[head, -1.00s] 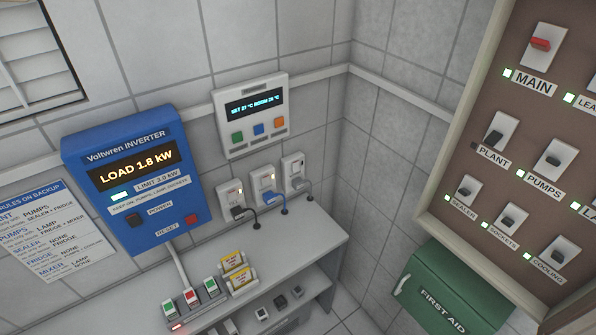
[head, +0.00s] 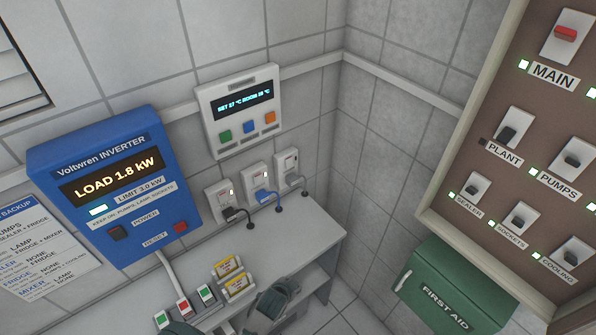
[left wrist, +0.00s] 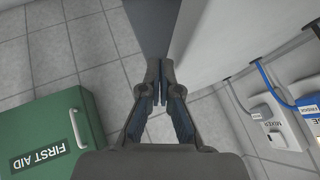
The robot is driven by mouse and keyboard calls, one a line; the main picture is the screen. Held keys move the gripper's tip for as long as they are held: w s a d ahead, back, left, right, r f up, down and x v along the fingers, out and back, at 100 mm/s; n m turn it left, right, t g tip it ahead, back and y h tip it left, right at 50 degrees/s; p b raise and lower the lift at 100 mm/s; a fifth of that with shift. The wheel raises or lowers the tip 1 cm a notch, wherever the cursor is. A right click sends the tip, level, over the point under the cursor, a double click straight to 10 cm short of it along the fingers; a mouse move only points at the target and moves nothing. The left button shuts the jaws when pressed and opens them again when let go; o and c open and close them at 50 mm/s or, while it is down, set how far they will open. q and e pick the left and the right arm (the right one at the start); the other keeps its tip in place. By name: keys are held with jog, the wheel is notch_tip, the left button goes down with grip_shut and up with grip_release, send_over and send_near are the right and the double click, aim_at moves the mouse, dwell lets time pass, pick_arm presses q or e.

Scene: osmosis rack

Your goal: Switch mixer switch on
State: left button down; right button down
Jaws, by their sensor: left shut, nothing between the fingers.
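The mixer switch is on a white wall socket labelled MIXER (left wrist: 281,124) at the right of the left wrist view, beside a socket with a blue cable. It appears to be the rightmost wall socket (head: 287,165) in the head view, with a grey plug and cable. Its switch position is too small to tell. My left gripper (left wrist: 159,82) is shut and empty in the left wrist view, apart from the socket, which lies to its right. Dark parts of my arm or gripper (head: 274,301) show at the bottom of the head view. My right gripper is not seen.
A grey table (head: 322,232) stands below the sockets. The blue inverter (head: 118,187) and a white thermostat panel (head: 239,110) are on the wall. A breaker panel (head: 540,108) and green first aid box (head: 452,287) are at the right.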

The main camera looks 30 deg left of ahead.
pick_arm(q)
jog(key=w+a+r+m+t+y, duration=0.2)
jog(key=w+a+r+m+t, duration=0.1)
jog(key=w+r, duration=0.6)
jog(key=w+a+r+m+t+y, duration=0.2)
jog(key=w+a+r+m+t, duration=0.2)
jog(key=w+r, duration=0.5)
notch_tip(320, 180, up, 2)
jog(key=shift+a+r+t+y, duration=0.25)
jog(key=shift+a+t+y, duration=0.2)
jog(key=shift+a, duration=0.25)
